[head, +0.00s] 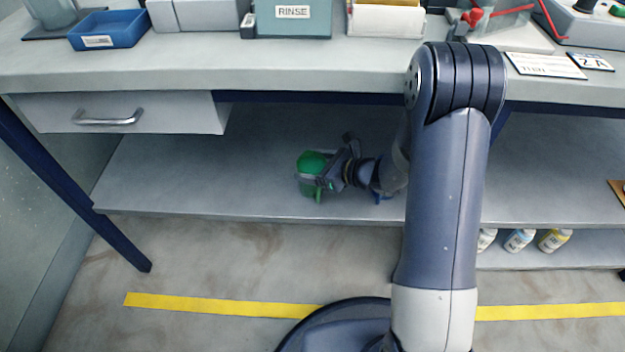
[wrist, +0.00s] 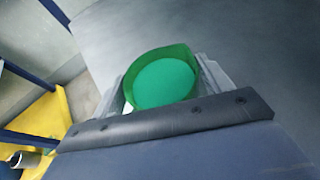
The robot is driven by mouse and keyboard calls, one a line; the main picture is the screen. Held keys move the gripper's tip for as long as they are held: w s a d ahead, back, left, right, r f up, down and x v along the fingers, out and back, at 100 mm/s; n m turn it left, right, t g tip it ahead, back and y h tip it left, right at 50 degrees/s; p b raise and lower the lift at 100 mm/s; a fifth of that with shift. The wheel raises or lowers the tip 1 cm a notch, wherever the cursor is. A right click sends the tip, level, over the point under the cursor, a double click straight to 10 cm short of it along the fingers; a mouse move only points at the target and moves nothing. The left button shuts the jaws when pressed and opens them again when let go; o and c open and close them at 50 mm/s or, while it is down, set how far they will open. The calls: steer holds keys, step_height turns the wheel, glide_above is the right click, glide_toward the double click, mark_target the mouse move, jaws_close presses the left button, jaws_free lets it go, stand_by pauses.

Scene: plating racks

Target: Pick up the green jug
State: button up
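The green jug (head: 312,162) is at the lower shelf, left of my arm in the head view. In the wrist view I look down into its round opening; the green jug (wrist: 164,82) has a lighter green inside and a pouring lip. My gripper (head: 322,180) is at the jug, with a pale finger on each side of it. In the wrist view the fingers of my gripper (wrist: 162,88) lie close along both sides, partly hidden by the jug's rim. I cannot tell whether they press on it, or whether its base touches the shelf.
The lower shelf (head: 200,170) is bare left of the jug. The tabletop (head: 200,62) overhangs it, with a drawer (head: 125,113) at the left. Bottles (head: 518,240) stand lower right. A blue tray (head: 108,29) and RINSE box (head: 292,20) sit above.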

steer(key=shift+r, duration=0.1)
steer(key=c, duration=1.3)
